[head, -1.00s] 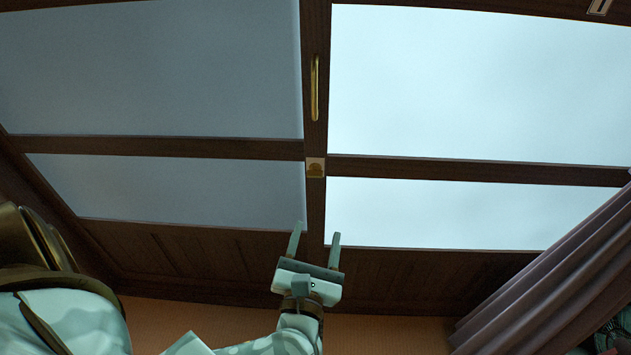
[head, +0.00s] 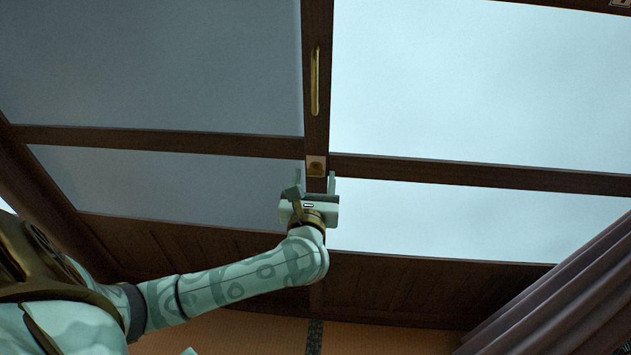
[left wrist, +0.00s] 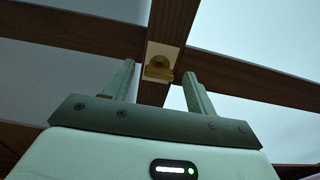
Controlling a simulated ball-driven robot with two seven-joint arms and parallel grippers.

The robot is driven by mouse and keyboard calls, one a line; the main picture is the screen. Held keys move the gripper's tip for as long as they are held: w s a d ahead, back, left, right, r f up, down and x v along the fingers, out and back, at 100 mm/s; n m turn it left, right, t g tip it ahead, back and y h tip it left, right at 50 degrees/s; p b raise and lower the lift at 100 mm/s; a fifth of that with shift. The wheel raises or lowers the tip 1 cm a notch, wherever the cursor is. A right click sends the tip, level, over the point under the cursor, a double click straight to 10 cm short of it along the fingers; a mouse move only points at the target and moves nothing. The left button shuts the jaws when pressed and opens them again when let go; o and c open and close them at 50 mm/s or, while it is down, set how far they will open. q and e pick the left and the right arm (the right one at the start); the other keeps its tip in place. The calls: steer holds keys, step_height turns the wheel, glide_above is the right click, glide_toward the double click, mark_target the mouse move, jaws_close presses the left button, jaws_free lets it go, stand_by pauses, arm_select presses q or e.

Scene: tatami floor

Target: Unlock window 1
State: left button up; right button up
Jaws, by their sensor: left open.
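The window (head: 455,95) has dark wooden frames with pale panes on both sides of a central upright. A small brass lock (head: 316,168) on a light plate sits on that upright where the crossbars meet it. It also shows in the left wrist view (left wrist: 159,70), ahead of the fingertips and between them. A long brass handle (head: 315,80) is on the upright above the lock. My left gripper (head: 315,180) is open and empty, just below the lock in the head view, its fingers pointing up toward it. My right gripper is not in view.
A grey-purple curtain (head: 560,300) hangs at the lower right. The space around the lock looks clear of other objects.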

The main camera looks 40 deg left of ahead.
arm_select(q)
steer(key=shift+w+a, duration=0.15)
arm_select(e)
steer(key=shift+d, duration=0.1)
arm_select(q)
steer(key=c, duration=1)
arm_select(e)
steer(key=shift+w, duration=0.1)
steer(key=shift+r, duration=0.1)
